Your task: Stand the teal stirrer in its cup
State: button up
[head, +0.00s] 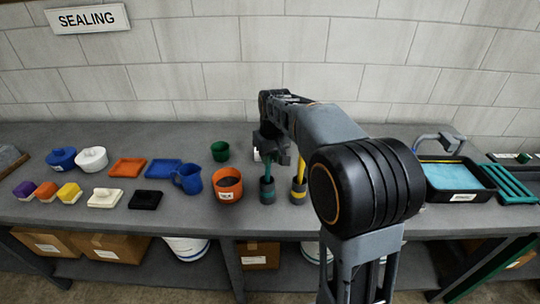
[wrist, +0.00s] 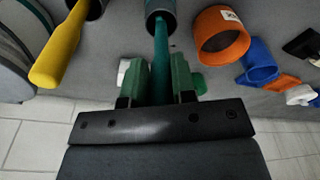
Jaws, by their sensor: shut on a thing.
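The teal stirrer (wrist: 161,52) is between the green fingers of my gripper (wrist: 160,82), which is shut on it. Its far end reaches into the mouth of a dark cup (wrist: 153,5) in the wrist view; how deep it sits is hidden. In the head view this cup (head: 267,196), with a teal band, stands on the bench, and the stirrer (head: 267,170) rises from it, close to upright. My gripper (head: 270,150) is above the cup there, partly hidden by my arm.
Close right is a dark cup with a yellow stirrer (head: 299,184). Close left are an orange pot (head: 228,185) and a blue mug (head: 188,179). A green cup (head: 220,151) stands behind. A black tray with blue contents (head: 457,195) is farther right.

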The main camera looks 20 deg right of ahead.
jog(key=o, duration=1)
notch_tip(320, 180, up, 14)
jog(key=s, duration=0.1)
jog(key=shift+s+d+p, duration=0.15)
jog(key=shift+s+p, duration=0.15)
jog(key=shift+f, duration=0.15)
dwell(0.4)
notch_tip(320, 180, down, 8)
jog(key=s+m, duration=0.2)
jog(key=s+f+t, duration=0.1)
jog(key=s+f, duration=0.3)
jog(key=s, duration=0.4)
jog(key=s+a+f+t, duration=0.1)
jog(key=s+f, duration=0.3)
jog(key=s, duration=0.5)
jog(key=shift+t, duration=0.3)
